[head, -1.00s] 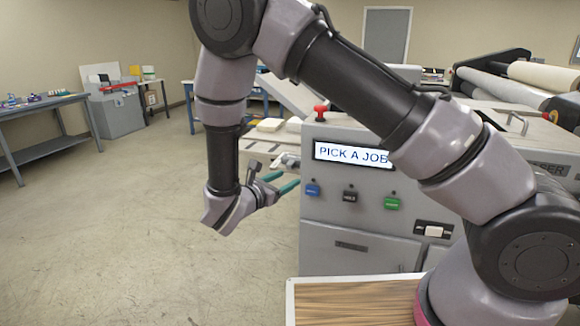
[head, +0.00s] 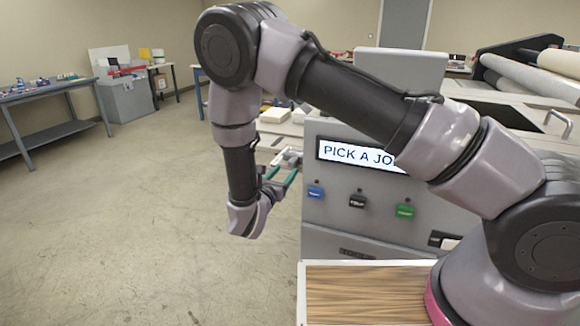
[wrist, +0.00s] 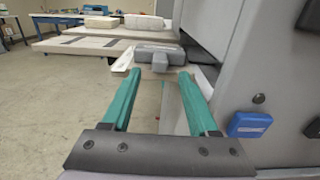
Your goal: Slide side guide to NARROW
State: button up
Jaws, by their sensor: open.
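My gripper (head: 284,172) is open at the left side of the grey laminator (head: 330,232). Its two green fingers point forward in the wrist view (wrist: 158,76), with nothing held between them. A grey block with a short knob (wrist: 160,56), which looks like the side guide, lies just beyond the fingertips, roughly in line with the gap. I cannot tell whether the fingers touch it. In the head view, a small pale part (head: 288,156) shows by the fingertips. No NARROW marking is readable.
The laminator's front has a "PICK A JOB" display (head: 350,155), partly behind my arm, and a blue button (head: 315,193), which is close right of my fingers in the wrist view (wrist: 249,124). A wooden-topped surface (head: 365,293) is below. Open floor (head: 130,220) lies left.

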aim_at(291, 165)
jog(key=shift+x, duration=2.25)
jog(key=shift+c, duration=0.3)
grip_shut()
jog(key=shift+w, duration=0.1)
